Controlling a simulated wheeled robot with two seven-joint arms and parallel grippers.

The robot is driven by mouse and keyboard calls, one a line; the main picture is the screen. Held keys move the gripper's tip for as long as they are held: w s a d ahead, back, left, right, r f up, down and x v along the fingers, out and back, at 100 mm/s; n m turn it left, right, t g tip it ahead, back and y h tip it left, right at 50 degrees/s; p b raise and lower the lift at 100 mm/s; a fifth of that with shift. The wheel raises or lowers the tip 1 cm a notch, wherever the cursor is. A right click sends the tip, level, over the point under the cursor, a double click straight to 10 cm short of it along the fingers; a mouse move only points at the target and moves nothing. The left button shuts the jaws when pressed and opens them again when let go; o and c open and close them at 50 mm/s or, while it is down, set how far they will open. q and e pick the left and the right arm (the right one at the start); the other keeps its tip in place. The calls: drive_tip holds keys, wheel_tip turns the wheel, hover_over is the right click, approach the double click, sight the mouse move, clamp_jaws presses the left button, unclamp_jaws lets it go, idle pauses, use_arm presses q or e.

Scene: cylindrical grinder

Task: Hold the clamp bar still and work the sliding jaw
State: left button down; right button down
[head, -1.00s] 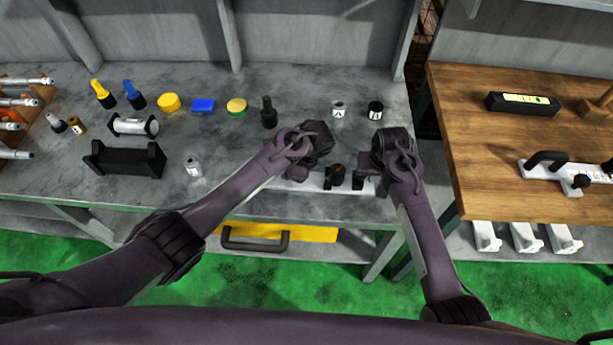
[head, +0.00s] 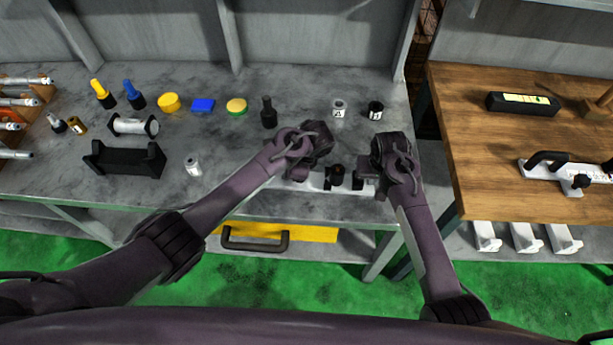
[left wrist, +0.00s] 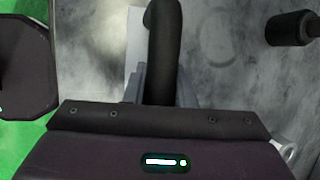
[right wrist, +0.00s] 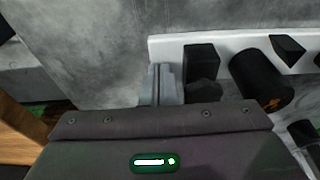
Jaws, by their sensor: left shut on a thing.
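The clamp bar (head: 317,183) is a white bar lying along the front of the grey bench; it also shows in the right wrist view (right wrist: 222,42). It carries a black handle (left wrist: 163,45), a dark knob with an orange mark (right wrist: 262,80) and black blocks. The block nearest my right fingers (right wrist: 202,58) seems to be the sliding jaw. My left gripper (head: 312,160) is shut on the black handle, with a finger on each side. My right gripper (right wrist: 161,82) is at the bar's right end; its fingers look closed together beside that block, with nothing visible between them. Contact is unclear.
A black bottle (head: 268,112), a grey-lidded jar (head: 338,108) and a black-lidded jar (head: 375,110) stand behind my grippers. A white cylinder (head: 193,166) and black cradle (head: 124,159) are to the left. A wooden table (head: 500,140) is to the right, across a gap.

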drive_tip(key=shift+r, duration=0.1)
drive_tip(key=shift+r, duration=1.7)
use_arm(q)
drive_tip(key=shift+d, duration=0.15)
use_arm(e)
drive_tip(key=shift+a, duration=2.5)
drive_tip(key=shift+r, duration=0.1)
drive_tip(key=shift+w+r, duration=0.1)
drive_tip(key=shift+r, duration=1)
drive_tip(key=shift+d+r, duration=0.2)
drive_tip(key=shift+r, duration=0.55)
drive_tip(key=shift+d+r, duration=0.15)
drive_tip(key=shift+r, duration=0.65)
drive_tip(key=shift+d+r, duration=0.2)
drive_tip(key=shift+r, duration=0.55)
use_arm(q)
drive_tip(key=shift+a, duration=0.2)
drive_tip(key=c, duration=1.1)
unclamp_jaws()
